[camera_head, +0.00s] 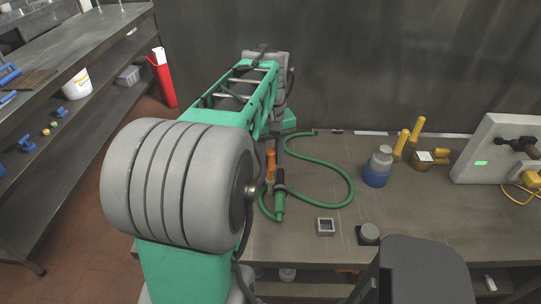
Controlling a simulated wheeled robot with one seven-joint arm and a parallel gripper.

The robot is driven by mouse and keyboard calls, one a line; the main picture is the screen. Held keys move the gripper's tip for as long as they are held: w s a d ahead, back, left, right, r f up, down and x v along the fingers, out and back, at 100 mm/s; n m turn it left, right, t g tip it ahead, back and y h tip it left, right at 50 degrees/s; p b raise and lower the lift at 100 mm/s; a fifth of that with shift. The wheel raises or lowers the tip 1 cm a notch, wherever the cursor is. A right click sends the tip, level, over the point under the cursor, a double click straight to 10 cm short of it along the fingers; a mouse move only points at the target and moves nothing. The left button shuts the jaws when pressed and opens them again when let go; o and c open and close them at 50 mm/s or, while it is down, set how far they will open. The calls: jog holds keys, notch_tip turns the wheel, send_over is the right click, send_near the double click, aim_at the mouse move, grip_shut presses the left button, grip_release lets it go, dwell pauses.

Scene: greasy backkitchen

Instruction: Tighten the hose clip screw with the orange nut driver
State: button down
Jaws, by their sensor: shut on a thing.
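My gripper (279,148) hangs down over the bench, partly hidden by my arm. It is shut on the orange nut driver (270,165), whose handle stands roughly upright beside the dark gripper parts. The driver's lower end is close to a dark part (279,189) at the end of the green hose (347,181), probably the hose clip. A thicker green piece (279,208) lies just in front of it. The clip screw is too small to make out, and I cannot tell whether the driver tip touches it.
The hose loops across the bench (420,215). To the right stand a blue-and-grey bottle (378,166), yellow-handled tools (409,140) and a pale panel (490,150). A small square frame (325,227) and a dark block with a round knob (369,234) lie near the front edge.

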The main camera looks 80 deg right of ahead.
jog(key=shift+f, duration=0.2)
jog(key=shift+f+b, duration=0.5)
jog(key=shift+f, duration=0.2)
jog(key=shift+f, duration=0.15)
